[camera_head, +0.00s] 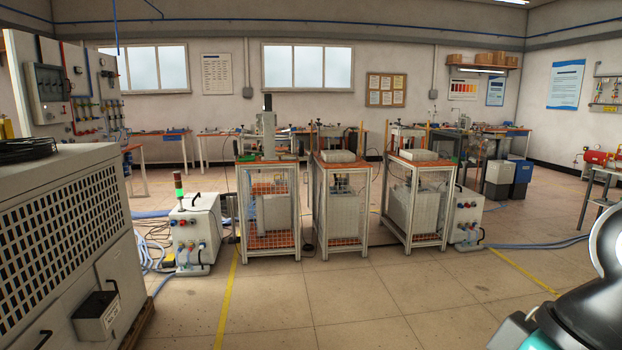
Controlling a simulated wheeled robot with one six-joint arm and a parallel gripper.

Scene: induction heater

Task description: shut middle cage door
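Three metal-framed cages with orange tops stand in a row at the centre of the head view. The middle cage (343,245) has a light frame and wire mesh on its front, with a pale block (338,156) on its top. At this distance I cannot tell how far its door stands from the frame. The left cage (270,241) and the right cage (428,240) flank it with narrow gaps. Part of my arm shows at the lower right corner, far in front of the cages. My gripper is not in view.
A white control box (194,235) with a signal lamp stands left of the cages, another (466,222) at the right. Blue hoses and cables (152,240) lie on the floor. A large grilled unit (62,250) fills the left foreground. The tiled floor ahead is clear.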

